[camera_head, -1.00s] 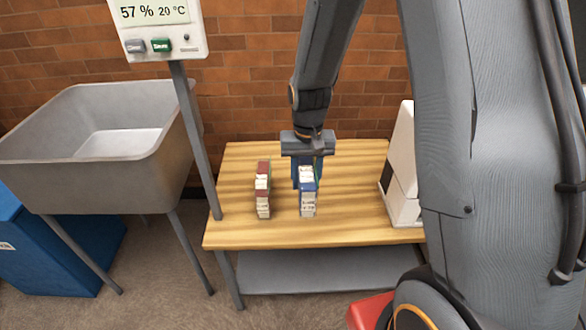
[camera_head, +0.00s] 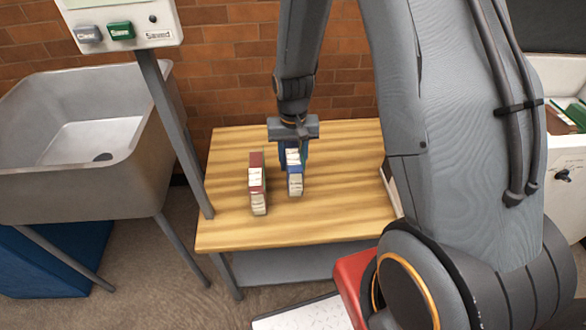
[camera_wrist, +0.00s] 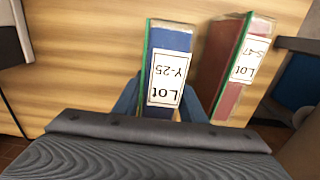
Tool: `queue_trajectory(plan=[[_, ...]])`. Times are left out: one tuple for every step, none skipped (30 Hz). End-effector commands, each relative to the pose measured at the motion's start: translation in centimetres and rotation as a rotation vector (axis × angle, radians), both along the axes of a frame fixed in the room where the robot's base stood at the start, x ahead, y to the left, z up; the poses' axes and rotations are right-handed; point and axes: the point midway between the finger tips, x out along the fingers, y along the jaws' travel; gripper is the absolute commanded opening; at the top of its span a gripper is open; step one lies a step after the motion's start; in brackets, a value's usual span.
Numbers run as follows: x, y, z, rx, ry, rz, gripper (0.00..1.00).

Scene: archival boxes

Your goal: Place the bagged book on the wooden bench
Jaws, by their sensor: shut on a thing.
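A blue book (camera_head: 295,183) with pale page edges stands upright in my gripper (camera_head: 293,158), over the wooden bench (camera_head: 345,195). In the wrist view the blue book (camera_wrist: 171,38) carries a white label reading Lot Y-25 and has a green edge. The gripper's blue fingers (camera_wrist: 160,104) are shut on it, one on each side. The book's underside is hidden, so I cannot tell whether it touches the bench. A dark red book (camera_head: 257,185) stands upright on the bench to its left; in the wrist view its label (camera_wrist: 246,58) reads Lot S-47.
A grey sink (camera_head: 60,180) stands left of the bench. A post (camera_head: 172,130) bearing a display panel (camera_head: 125,25) rises by the bench's left edge. The bench's front and right areas are clear. A red object (camera_head: 352,275) sits low beside my base.

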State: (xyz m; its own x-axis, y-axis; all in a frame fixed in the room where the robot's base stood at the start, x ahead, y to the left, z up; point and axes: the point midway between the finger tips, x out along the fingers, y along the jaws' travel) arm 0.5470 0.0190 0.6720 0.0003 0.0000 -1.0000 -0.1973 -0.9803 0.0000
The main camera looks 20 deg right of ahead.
Motion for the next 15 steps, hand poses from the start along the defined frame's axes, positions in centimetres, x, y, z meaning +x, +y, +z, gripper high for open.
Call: queue_trajectory(plan=[[0.0,0.0,-0.5,0.000,0.001,0.001,0.00],[0.0,0.0,-0.8,0.000,0.001,0.001,0.00],[-0.1,0.1,-1.4,0.000,0.003,0.001,0.00],[-0.1,0.1,-1.9,0.000,0.003,0.001,0.00],[-0.1,0.1,-2.3,0.000,0.002,0.002,0.00],[-0.1,0.1,-2.9,-0.001,0.002,0.002,0.00],[0.0,0.1,-3.2,0.000,0.002,0.002,0.00],[0.0,0.1,-3.4,0.000,0.001,0.002,0.00],[0.0,0.1,-3.7,0.000,0.000,0.002,0.00],[0.0,0.1,-3.7,0.000,-0.001,0.002,0.00],[0.0,0.1,-3.7,0.000,-0.001,0.002,0.00],[0.1,0.1,-3.7,0.000,-0.002,0.002,0.00],[0.1,0.1,-3.7,0.000,-0.002,0.002,0.00],[0.1,0.1,-3.7,0.000,-0.002,0.003,0.00],[0.1,0.1,-3.7,0.000,-0.002,0.003,0.00]])
